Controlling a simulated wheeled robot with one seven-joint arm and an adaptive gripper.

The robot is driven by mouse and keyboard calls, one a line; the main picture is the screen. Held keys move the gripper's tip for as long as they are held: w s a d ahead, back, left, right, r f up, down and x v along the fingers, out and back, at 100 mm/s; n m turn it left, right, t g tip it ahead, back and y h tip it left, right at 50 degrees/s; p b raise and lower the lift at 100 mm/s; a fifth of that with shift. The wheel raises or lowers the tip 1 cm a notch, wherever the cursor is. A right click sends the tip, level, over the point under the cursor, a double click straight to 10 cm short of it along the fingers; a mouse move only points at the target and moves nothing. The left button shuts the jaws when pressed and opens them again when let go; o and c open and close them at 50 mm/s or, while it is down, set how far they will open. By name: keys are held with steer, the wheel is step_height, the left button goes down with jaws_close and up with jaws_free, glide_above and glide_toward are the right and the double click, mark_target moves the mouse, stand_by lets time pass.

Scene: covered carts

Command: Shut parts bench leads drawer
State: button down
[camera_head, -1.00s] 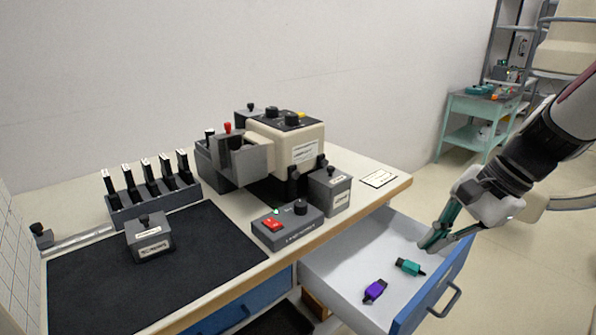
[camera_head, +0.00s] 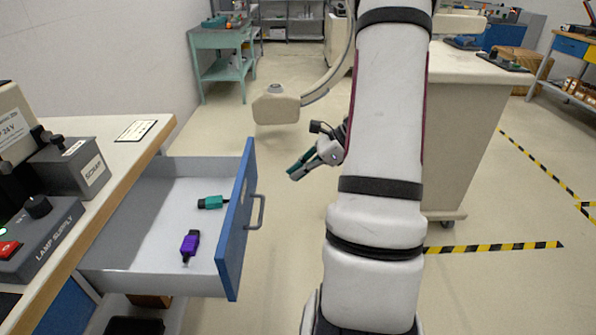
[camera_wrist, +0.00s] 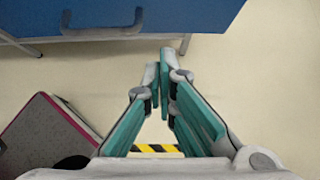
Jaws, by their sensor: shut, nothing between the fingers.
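The leads drawer (camera_head: 237,222) is pulled out from the bench, with a blue front and a grey handle (camera_head: 256,212). A teal connector (camera_head: 211,202) and a purple connector (camera_head: 190,245) lie inside it. My gripper (camera_head: 296,173) is shut and empty, to the right of the drawer front and apart from it in the head view. In the wrist view my gripper (camera_wrist: 164,60) points towards the blue front (camera_wrist: 200,14), whose handle (camera_wrist: 102,30) shows at the upper left. The fingertips look clear of the handle.
A cream cart (camera_head: 470,120) stands right of my arm. A teal table (camera_head: 222,42) is far back. Open floor lies beyond the drawer front.

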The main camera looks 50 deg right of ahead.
steer(key=w+a+f+b, duration=0.1)
steer(key=w+a+f, duration=0.3)
steer(key=w, duration=0.3)
steer(key=shift+a+f+b, duration=0.15)
steer(key=shift+a+b, duration=0.25)
steer(key=shift+a, duration=0.4)
steer(key=shift+w+a, duration=0.1)
glide_above(163, 201)
steer(key=shift+a, duration=0.1)
stand_by(0.3)
